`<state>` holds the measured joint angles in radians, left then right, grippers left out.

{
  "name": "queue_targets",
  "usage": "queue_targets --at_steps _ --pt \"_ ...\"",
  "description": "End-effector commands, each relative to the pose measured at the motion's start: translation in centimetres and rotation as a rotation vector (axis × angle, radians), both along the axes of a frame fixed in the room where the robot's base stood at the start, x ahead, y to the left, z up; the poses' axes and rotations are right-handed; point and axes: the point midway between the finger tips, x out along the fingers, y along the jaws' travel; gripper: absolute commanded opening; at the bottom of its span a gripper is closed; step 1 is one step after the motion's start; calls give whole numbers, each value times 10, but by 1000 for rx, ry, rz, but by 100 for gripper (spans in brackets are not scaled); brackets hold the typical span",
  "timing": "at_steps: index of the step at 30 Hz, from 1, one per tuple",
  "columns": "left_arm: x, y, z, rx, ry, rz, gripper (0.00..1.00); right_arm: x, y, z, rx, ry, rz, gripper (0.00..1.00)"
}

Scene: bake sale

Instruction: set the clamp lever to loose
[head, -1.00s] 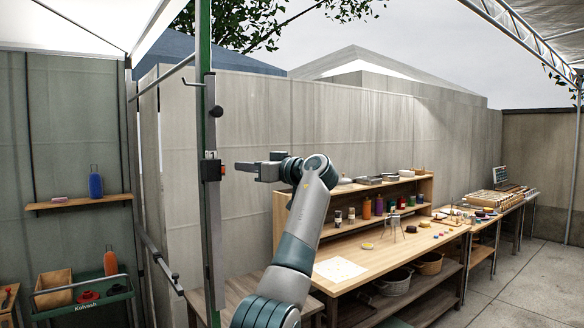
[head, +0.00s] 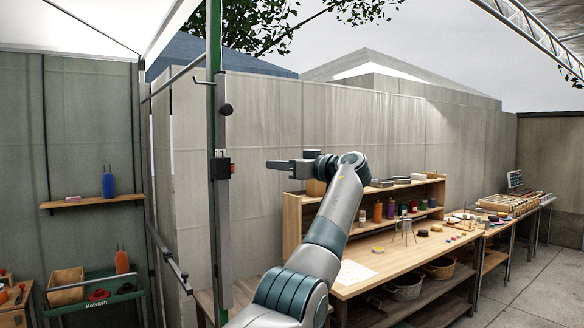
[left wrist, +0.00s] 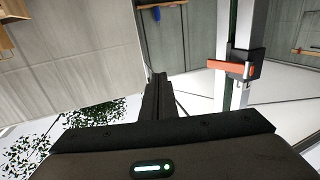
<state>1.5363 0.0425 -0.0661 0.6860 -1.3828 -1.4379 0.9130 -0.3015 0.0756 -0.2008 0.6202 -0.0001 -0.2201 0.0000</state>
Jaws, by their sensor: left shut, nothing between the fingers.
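The clamp is a dark block (head: 221,169) on the upright post (head: 222,230), which has a green edge. Its small orange-red lever (head: 232,168) shows at the block's right side. In the left wrist view, the orange lever (left wrist: 228,66) lies nearly level across the black clamp block (left wrist: 246,64). My left gripper (head: 270,163) is shut and empty. It points left at about the clamp's height, with a visible gap to the lever. In the left wrist view its fingers (left wrist: 158,90) are together, left of the lever. My right gripper is not in view.
A dark knob (head: 226,109) and a hook stick out from the post above the clamp. A workbench (head: 385,258) with a shelf of jars stands behind my arm at the right. A wall shelf (head: 90,202) and a green tray (head: 95,300) are at the left.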

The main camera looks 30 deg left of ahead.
Motion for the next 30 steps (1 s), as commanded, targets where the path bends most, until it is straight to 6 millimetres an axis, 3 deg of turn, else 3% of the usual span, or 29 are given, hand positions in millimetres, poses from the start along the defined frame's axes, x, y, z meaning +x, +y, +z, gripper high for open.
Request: queue_targets --at_steps 15,30 --pt "25 -26 3 0 1 -1 0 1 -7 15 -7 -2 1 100" --pt "29 -31 0 1 -1 0 0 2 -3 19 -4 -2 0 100"
